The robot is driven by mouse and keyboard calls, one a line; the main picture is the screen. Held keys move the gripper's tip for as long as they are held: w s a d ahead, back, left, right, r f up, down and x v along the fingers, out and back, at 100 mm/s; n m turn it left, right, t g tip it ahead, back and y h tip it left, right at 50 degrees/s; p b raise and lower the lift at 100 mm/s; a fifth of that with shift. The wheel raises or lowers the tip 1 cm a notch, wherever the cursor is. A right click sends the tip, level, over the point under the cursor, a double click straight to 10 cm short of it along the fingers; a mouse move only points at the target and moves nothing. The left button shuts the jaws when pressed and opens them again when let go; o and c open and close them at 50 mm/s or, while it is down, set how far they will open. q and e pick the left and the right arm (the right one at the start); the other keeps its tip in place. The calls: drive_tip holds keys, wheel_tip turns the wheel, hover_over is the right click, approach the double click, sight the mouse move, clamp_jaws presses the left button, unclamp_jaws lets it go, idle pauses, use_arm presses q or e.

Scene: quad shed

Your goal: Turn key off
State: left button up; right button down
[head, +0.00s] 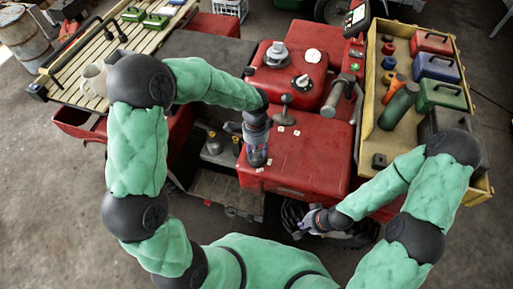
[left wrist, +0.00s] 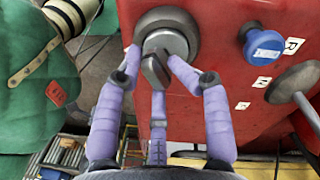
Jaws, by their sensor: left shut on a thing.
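The key (left wrist: 155,70) has a dark grey flat head and sits in a round silver ignition switch (left wrist: 166,40) on the red body of the quad (left wrist: 225,100). My left gripper (left wrist: 160,68), with lilac fingers, is closed around the key's head. In the head view my left gripper (head: 256,152) reaches down at the left side of the quad's red body (head: 315,165), and the key is hidden there. My right gripper (head: 310,222) is low, near the quad's wheel, away from the key. Its fingers are too small to read.
A blue knob (left wrist: 263,45) and a silver lever (left wrist: 295,83) stand beside the switch, near white letter labels. A yellow tray (head: 455,62) of cans and toolboxes lies at the right. A slatted rack (head: 95,62) with a mug (head: 94,80) is at the left.

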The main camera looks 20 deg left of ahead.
use_arm(q)
clamp_jaws()
